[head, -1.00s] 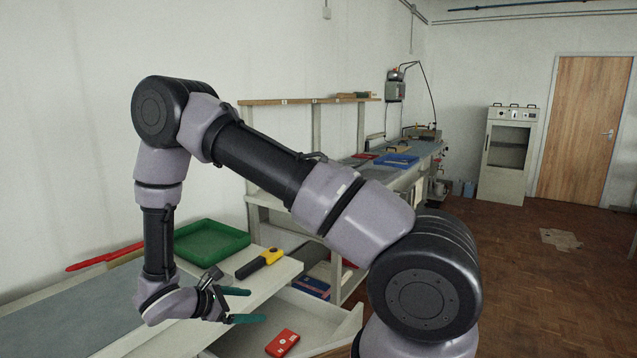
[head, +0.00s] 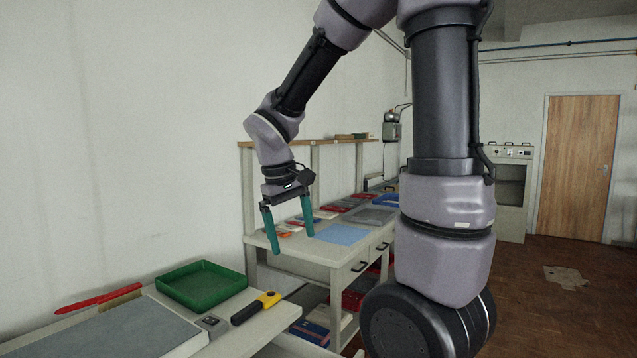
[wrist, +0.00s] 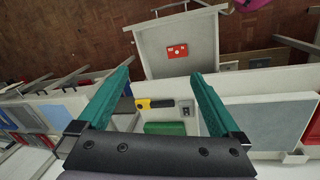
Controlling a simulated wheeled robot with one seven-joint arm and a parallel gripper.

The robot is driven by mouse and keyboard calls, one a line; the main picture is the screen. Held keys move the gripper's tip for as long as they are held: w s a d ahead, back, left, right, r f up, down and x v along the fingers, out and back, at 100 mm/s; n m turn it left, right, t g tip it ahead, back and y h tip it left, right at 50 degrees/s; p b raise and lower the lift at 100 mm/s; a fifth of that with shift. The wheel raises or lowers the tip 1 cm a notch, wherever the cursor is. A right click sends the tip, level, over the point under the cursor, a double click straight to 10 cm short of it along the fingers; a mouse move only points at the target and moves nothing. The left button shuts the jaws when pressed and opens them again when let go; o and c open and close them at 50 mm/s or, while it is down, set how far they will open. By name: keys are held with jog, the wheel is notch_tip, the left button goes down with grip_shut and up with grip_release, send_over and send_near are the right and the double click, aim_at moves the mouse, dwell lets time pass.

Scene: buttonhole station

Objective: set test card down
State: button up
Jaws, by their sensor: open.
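A red card with white markings (wrist: 177,51), which looks like the test card, lies flat in the open pale drawer (wrist: 155,36) in the wrist view. In the head view the card is out of sight and only a bit of the drawer area shows at the bottom. My gripper (head: 292,243) is raised above the bench, fingers pointing down, open and empty. In the wrist view my gripper (wrist: 162,72) has its two green fingers wide apart, with nothing between them and the card lying beyond.
A green tray (head: 200,287), a yellow and black tool (head: 257,306) and a small grey plate (head: 210,321) sit on the near bench beside a grey mat (head: 110,335). Behind stands another bench with a blue mat (head: 341,233) and several trays.

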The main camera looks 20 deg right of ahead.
jog(key=s+d+r+m+t+y, duration=0.2)
jog(key=s+r+m+t+y, duration=0.2)
jog(key=r, duration=0.8)
jog(key=s+m+t, duration=0.2)
jog(key=s+m, duration=0.1)
jog(key=s, duration=0.1)
jog(key=shift+s+d, duration=0.15)
jog(key=shift+s, duration=0.25)
jog(key=shift+r, duration=0.1)
